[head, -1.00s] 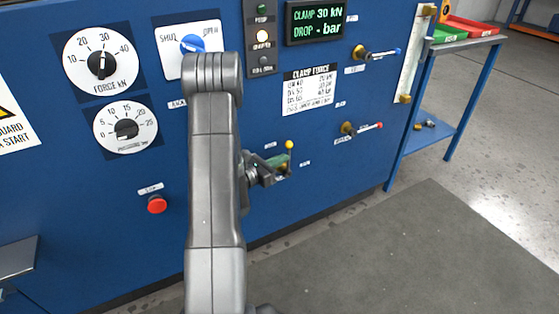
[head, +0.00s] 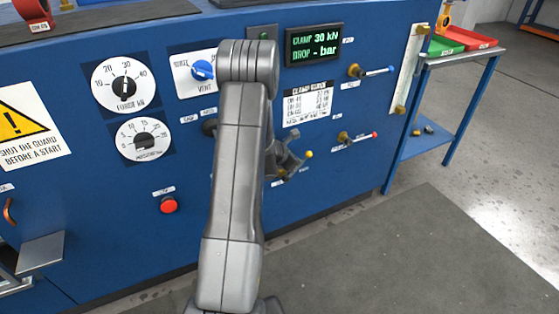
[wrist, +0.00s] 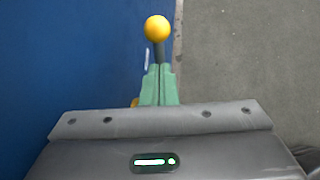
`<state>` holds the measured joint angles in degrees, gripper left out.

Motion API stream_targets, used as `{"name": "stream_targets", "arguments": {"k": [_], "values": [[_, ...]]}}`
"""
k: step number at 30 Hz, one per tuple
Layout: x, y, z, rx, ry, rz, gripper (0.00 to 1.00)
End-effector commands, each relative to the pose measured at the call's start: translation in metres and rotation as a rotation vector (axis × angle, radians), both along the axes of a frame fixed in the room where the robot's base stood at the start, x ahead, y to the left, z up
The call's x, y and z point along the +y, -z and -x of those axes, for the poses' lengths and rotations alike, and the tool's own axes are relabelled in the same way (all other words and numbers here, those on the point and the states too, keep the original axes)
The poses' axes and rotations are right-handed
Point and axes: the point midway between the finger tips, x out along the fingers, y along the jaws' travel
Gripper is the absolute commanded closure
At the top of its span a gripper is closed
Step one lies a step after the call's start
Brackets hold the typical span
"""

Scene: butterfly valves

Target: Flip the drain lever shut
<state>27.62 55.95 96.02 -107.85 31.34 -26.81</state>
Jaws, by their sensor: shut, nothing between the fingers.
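The labels beside the levers are too small to read, so I cannot confirm that this is the drain lever.
Left are two white dials (head: 125,87) (head: 145,140), a blue selector knob (head: 202,70) and a red button (head: 168,205). A blue side table (head: 432,145) stands right; the floor in front is clear.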

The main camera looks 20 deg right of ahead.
Motion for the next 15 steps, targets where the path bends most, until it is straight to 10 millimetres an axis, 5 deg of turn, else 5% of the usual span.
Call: {"name": "stream_targets", "arguments": {"k": [15], "values": [[-0.019,0.007,-0.001,0.018,0.001,-0.229,1.00]]}}
